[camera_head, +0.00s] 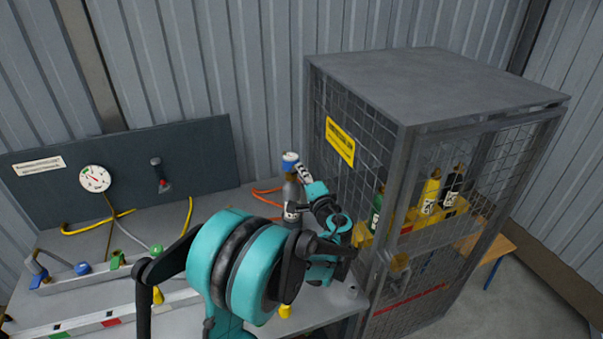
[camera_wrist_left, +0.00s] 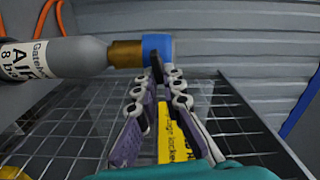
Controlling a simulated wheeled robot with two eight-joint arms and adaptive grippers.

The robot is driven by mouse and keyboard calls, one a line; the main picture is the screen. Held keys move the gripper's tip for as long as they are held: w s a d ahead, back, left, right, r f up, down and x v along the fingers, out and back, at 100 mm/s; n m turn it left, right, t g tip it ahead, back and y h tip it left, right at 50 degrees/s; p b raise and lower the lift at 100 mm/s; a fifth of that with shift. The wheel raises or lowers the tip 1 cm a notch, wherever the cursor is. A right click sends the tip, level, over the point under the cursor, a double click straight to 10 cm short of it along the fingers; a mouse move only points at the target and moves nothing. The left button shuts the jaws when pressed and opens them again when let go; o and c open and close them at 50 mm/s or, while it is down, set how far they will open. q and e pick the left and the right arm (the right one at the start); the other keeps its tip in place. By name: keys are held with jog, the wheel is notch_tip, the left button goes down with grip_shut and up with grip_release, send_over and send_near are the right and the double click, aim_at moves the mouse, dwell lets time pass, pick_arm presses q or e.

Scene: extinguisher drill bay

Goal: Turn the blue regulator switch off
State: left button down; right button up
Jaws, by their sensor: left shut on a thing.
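A grey air cylinder (camera_head: 293,192) with a white label stands upright on the bench beside the cage. The blue regulator (camera_head: 290,157) sits on top of it. In the left wrist view the cylinder (camera_wrist_left: 75,57) lies sideways, with a brass neck and the blue regulator (camera_wrist_left: 158,47) at its end. A dark switch lever (camera_wrist_left: 156,68) sticks out from the regulator between my fingers. My left gripper (camera_head: 302,172) reaches up to the regulator from the right and is shut on the lever; its fingers also show in the wrist view (camera_wrist_left: 158,88). My right gripper is out of view.
A wire cage (camera_head: 440,85) with several bottles stands close on the right. A dark panel (camera_head: 125,165) with a pressure gauge (camera_head: 95,178) stands behind the bench (camera_head: 75,300). Hoses and small coloured fittings are at the left. My arm hides part of the bench.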

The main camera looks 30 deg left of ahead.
pick_arm(q)
jog(key=shift+f+m, duration=0.15)
jog(key=shift+m, duration=0.85)
jog(key=c, duration=1.6)
grip_release()
jog(key=shift+c, duration=0.2)
jog(key=v, duration=1.2)
